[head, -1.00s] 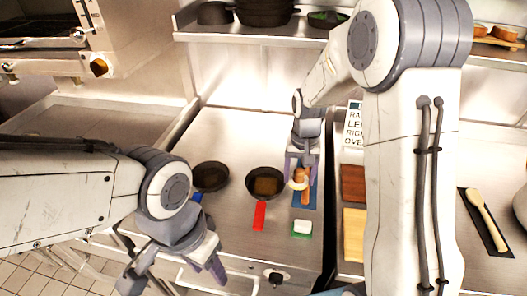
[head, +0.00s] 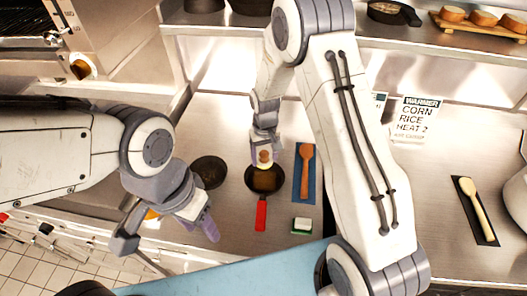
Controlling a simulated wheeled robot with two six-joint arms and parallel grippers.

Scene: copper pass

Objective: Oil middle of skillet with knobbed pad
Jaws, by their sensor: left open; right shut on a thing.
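The skillet (head: 256,187) is a dark round pan with a red handle (head: 261,216) pointing toward me, and a brownish patch shows in its middle. My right gripper (head: 264,150) is shut on the knobbed pad (head: 264,160), a pale pad with a brown knob. The pad is over the far part of the skillet; I cannot tell whether it touches the pan. My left gripper (head: 168,236) is open and empty at the lower left, apart from the skillet.
A second dark pan (head: 208,173) sits left of the skillet. A wooden spoon (head: 306,165) lies on a blue mat (head: 298,190) to the right. A green and white sponge (head: 302,226) is near the front.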

